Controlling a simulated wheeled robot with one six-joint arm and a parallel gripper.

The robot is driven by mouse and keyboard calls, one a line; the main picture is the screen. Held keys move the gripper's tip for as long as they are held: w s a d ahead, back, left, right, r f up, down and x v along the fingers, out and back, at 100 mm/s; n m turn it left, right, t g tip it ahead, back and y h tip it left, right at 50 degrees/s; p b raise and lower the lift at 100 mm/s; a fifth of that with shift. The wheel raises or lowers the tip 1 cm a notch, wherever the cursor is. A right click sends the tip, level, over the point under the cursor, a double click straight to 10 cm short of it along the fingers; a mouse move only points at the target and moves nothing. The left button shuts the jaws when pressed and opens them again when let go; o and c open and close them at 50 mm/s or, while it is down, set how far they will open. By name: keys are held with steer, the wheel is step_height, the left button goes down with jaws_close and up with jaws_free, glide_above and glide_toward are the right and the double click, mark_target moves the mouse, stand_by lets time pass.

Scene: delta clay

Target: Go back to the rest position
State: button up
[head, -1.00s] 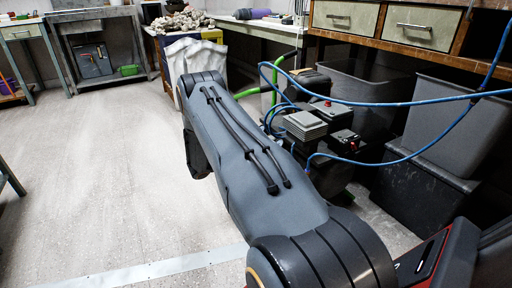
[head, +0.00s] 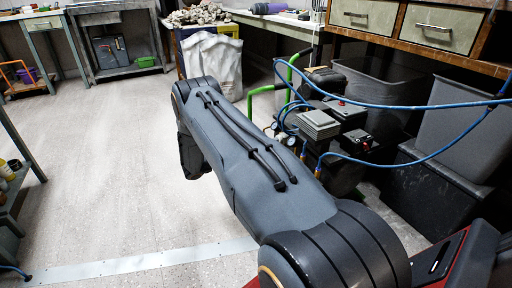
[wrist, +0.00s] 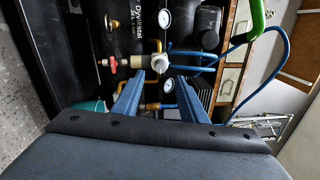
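My gripper (wrist: 160,77) shows in the wrist view as two blue fingers standing apart with nothing held between them. Behind the fingers are the pressure gauges, brass fittings and dark tank of the compressor (wrist: 126,28). I cannot tell the distance from the fingers to them. In the head view my grey arm stretches from the lower right toward the upper left, bent down at its far end. The gripper itself is hidden there.
The compressor (head: 318,124) with blue hoses (head: 400,106) and a green handle stands right of my arm. Dark bins (head: 455,130) and a drawer bench (head: 400,22) are at right. A white sack (head: 212,66) stands ahead. Shelving (head: 20,185) is at left. Floor (head: 110,170) between is clear.

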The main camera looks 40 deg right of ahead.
stand_by(0.4)
steer(key=s+a+r+m+t+y, duration=0.1)
steer(key=s+a+r+m+y, duration=0.25)
steer(key=a+r, duration=0.45)
steer(key=s+a+r+m+y+p, duration=0.1)
steer(key=s+a+r+m+y, duration=0.25)
steer(key=a, duration=0.85)
steer(key=s+a+r+m+t+y, duration=0.15)
steer(key=a+r+m, duration=0.4)
steer(key=a, duration=0.55)
steer(key=s+a+r+m+t+y+p, duration=0.1)
steer(key=s+a+r+m+y, duration=0.3)
steer(key=s+a, duration=0.5)
steer(key=s+a+r+m+y, duration=0.35)
steer(key=s+a, duration=0.45)
steer(key=s, duration=0.3)
steer(key=s+a+r+m+t+y+p, duration=0.1)
steer(key=s+a+r+m+y, duration=0.3)
steer(key=s+a, duration=0.5)
steer(key=d+r+m+h+p, duration=0.1)
steer(key=d+r+m+p, duration=0.3)
steer(key=d+r+p, duration=0.6)
steer(key=d+r+m+p, duration=0.3)
steer(key=d+r+p, duration=0.8)
steer(key=p, duration=1.6)
step_height(320, 180, up, 7)
steer(key=shift+s+d+f+m+h+p, duration=0.1)
steer(key=shift+s+d+m+h+p, duration=0.2)
steer(key=shift+s+m+h, duration=0.1)
